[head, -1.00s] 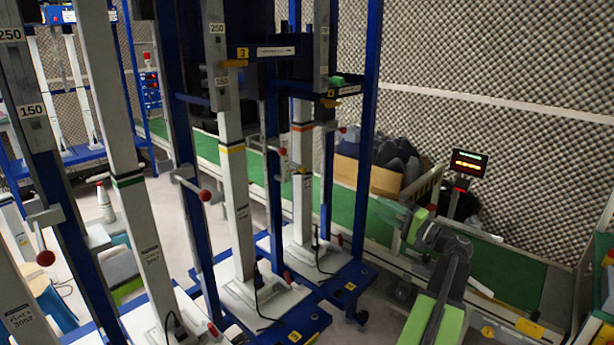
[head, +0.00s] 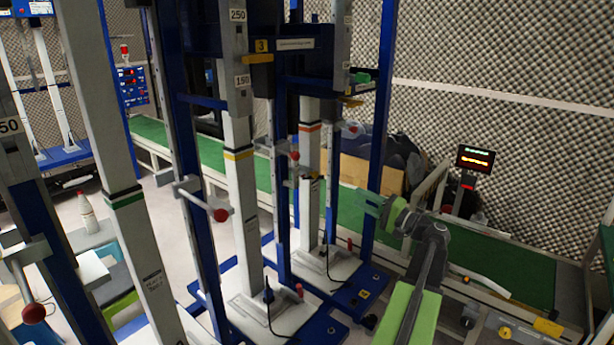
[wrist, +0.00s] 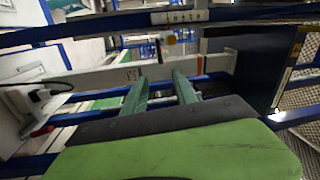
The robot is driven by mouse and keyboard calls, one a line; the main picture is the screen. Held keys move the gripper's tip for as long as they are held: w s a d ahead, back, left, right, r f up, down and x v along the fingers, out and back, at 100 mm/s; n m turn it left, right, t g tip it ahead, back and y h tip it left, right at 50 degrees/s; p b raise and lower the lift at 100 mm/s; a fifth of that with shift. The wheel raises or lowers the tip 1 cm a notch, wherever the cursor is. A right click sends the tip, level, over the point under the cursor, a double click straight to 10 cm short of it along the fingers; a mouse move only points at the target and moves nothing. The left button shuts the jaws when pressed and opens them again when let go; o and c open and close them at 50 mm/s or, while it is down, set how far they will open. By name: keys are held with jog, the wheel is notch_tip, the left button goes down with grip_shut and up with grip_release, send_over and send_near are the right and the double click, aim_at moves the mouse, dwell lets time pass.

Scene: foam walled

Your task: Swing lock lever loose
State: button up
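Several lock levers with red ball knobs sit on the upright posts. One lever (head: 197,200) is at centre left, another (head: 290,151) is at the middle posts, a third (head: 348,129) is on the far post. One more lever (head: 22,268) is at the lower left. I cannot tell which one the task means. My gripper (head: 366,204) is in front of the far blue post, below the third lever. Its green fingers are apart and empty in the wrist view (wrist: 160,88). There they point toward a pale post lying across the picture.
Blue steel frames with white columns (head: 242,205) crowd the left and middle. Their base plates (head: 350,275) stick out along the floor. A green conveyor (head: 500,262) runs behind my arm. A cardboard box (head: 370,175) and a lit display (head: 475,159) stand farther back.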

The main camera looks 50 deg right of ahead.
jog(key=w, duration=0.6)
jog(key=w+r+p, duration=0.1)
jog(key=w, duration=0.4)
jog(key=w+r+p, duration=0.1)
jog(key=w, duration=0.5)
jog(key=shift+w+a+r, duration=0.2)
jog(key=shift+w+a, duration=0.1)
jog(key=shift+a, duration=0.05)
grip_shut()
dwell(0.5)
